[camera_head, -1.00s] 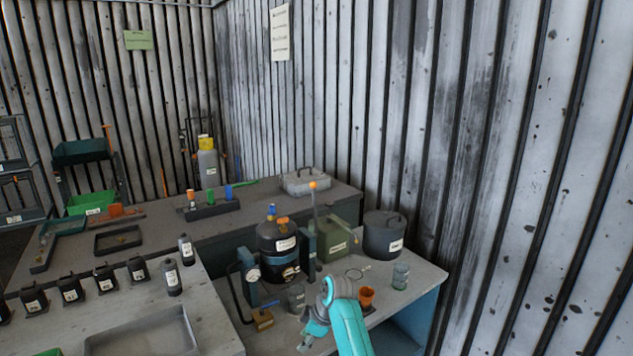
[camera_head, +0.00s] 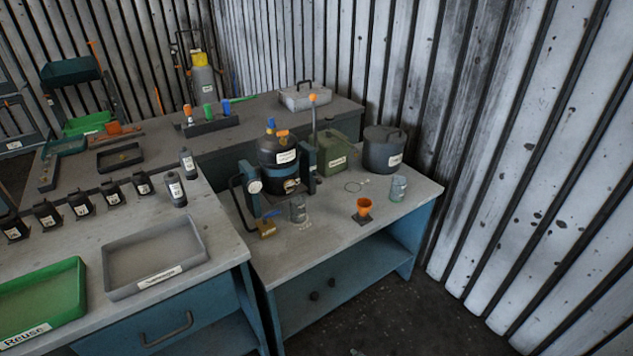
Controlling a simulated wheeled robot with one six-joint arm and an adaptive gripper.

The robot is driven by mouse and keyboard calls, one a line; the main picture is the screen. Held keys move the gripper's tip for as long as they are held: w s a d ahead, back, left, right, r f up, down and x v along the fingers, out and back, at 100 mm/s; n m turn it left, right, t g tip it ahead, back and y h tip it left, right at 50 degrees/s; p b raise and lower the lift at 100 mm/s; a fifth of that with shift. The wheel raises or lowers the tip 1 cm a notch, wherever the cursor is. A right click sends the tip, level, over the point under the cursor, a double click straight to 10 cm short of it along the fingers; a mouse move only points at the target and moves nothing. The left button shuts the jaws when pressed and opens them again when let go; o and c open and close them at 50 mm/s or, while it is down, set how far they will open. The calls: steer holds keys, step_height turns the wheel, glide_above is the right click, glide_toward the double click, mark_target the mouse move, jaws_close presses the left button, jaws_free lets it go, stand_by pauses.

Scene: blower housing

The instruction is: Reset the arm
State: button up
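My arm and my gripper are out of the head view now. The dark round vessel with an orange-and-blue top (camera_head: 278,152) stands upright on the right workbench (camera_head: 330,235), between blue supports. A small orange funnel-like cup (camera_head: 364,207) stands on a dark base near the bench's front. A clear glass (camera_head: 398,188) and a grey cup (camera_head: 298,209) stand on the same bench. A brass-coloured block with a blue handle (camera_head: 266,227) lies at the front left of the vessel.
A dark lidded pot (camera_head: 384,150) and a green can (camera_head: 338,155) stand at the back of the bench. The left bench holds a grey tray (camera_head: 150,258), a green Reuse tray (camera_head: 45,300) and several black bottles. Open floor (camera_head: 400,310) lies in front.

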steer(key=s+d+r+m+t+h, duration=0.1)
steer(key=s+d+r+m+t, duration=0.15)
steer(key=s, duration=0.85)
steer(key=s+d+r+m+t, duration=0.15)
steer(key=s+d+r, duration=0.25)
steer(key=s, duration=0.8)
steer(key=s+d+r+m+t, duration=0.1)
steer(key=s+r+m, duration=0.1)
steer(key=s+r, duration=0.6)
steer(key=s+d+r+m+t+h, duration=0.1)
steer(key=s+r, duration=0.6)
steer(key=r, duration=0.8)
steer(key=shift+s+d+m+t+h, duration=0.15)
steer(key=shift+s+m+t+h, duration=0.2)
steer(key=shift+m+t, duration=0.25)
